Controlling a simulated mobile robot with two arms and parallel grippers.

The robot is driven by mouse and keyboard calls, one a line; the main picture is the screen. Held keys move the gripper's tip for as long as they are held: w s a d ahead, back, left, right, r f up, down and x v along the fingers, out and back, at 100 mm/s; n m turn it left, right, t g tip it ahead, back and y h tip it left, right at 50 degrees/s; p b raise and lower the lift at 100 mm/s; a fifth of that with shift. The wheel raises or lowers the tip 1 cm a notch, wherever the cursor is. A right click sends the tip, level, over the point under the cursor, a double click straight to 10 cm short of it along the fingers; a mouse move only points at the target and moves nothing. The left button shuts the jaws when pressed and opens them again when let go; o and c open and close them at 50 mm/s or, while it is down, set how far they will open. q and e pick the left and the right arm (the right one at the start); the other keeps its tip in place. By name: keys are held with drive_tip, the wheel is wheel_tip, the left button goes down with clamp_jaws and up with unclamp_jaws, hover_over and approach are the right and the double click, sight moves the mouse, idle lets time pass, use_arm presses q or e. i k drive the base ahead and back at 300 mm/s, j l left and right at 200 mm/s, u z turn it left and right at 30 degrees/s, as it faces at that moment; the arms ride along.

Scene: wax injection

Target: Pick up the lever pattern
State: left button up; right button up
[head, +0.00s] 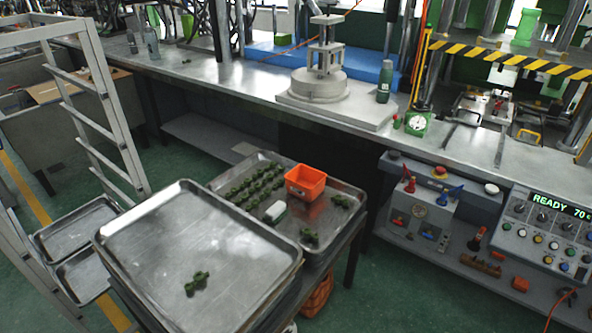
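A green wax piece (197,283) with a lever-like, lobed shape lies alone near the front of the large near metal tray (180,235). More green pieces lie on the farther metal tray (230,178): several in rows at its left (255,184), one piece at its right (342,201) and one at its front right (309,236). The pieces are small, and I cannot tell for certain which is the lever pattern. Neither of my grippers shows in the head view.
An orange bin (305,181) and a small white block (275,211) sit on the farther tray. A grey rack (95,110) stands at the left. The long metal bench (240,85) runs behind, and a control panel (545,235) reads READY at the right.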

sight(306, 232)
drive_tip(key=l+u, duration=0.35)
drive_tip(key=l, duration=0.15)
drive_tip(key=l+u, duration=0.4)
drive_tip(key=k+l+u, duration=0.2)
drive_tip(key=l+u, duration=0.15)
drive_tip(key=k+l+u, duration=0.2)
drive_tip(key=l+u, duration=0.15)
drive_tip(key=l, duration=0.15)
